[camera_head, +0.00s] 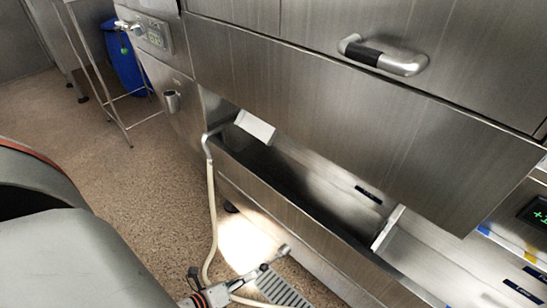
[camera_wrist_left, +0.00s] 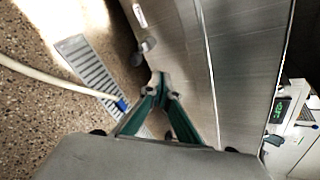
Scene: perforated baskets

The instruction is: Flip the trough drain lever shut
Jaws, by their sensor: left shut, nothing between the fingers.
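The trough (camera_head: 300,222) is a long steel channel below the cabinet front. A small grey lever (camera_head: 284,250) sticks out low on its front, above the floor. In the left wrist view the lever (camera_wrist_left: 148,45) is a rounded grey piece against the steel face; I cannot tell its exact setting. My left gripper (camera_head: 262,270) reaches in from the bottom, just left of and below the lever. In the left wrist view its teal fingers (camera_wrist_left: 160,80) are shut with nothing between them, their tips close to the lever; contact is unclear. My right gripper is not in view.
A pale hose (camera_head: 212,220) hangs from the trough's left end to the floor beside my gripper; its blue end shows in the wrist view (camera_wrist_left: 122,104). A floor grate (camera_head: 283,288) lies below. The cabinet handle (camera_head: 385,56) is above. Open floor is at left.

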